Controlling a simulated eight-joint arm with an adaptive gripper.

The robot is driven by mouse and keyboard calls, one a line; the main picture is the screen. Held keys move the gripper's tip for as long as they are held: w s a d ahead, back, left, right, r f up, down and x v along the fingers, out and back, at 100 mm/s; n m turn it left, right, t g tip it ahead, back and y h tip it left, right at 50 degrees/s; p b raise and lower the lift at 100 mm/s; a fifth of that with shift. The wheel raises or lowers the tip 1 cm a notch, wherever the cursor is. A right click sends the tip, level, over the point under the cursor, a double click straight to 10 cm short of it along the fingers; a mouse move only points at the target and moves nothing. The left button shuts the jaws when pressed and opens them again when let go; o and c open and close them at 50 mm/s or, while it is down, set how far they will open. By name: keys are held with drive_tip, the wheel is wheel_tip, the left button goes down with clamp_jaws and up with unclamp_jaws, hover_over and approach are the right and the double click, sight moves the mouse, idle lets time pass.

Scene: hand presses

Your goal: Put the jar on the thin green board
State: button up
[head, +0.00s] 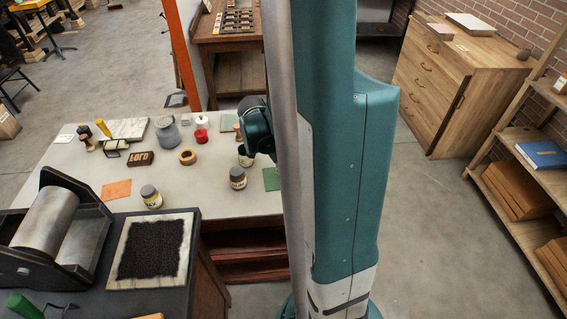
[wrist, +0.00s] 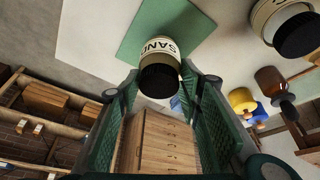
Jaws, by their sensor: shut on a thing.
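The jar (wrist: 158,48), with a pale "SAND" label and a black lid, is between the fingertips of my gripper (wrist: 159,78) in the wrist view. The gripper is shut on it around the lid end. The thin green board (wrist: 140,28) shows behind the jar in that view; I cannot tell whether the jar touches it. In the head view the green board (head: 271,180) lies at the table's right edge, partly hidden by my arm. My gripper (head: 250,147) is only partly seen there, above the table's right side, and its fingertips are hard to make out.
Another jar (head: 238,178) stands left of the board. A press (head: 55,235) stands at front left.

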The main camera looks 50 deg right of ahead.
drive_tip(key=shift+f, duration=0.85)
drive_tip(key=shift+f, duration=0.15)
drive_tip(key=o, duration=1.1)
drive_tip(key=shift+r, duration=0.25)
drive_tip(key=shift+p+v, duration=1)
drive_tip(key=shift+v, duration=4.9)
drive_tip(key=shift+a, duration=0.1)
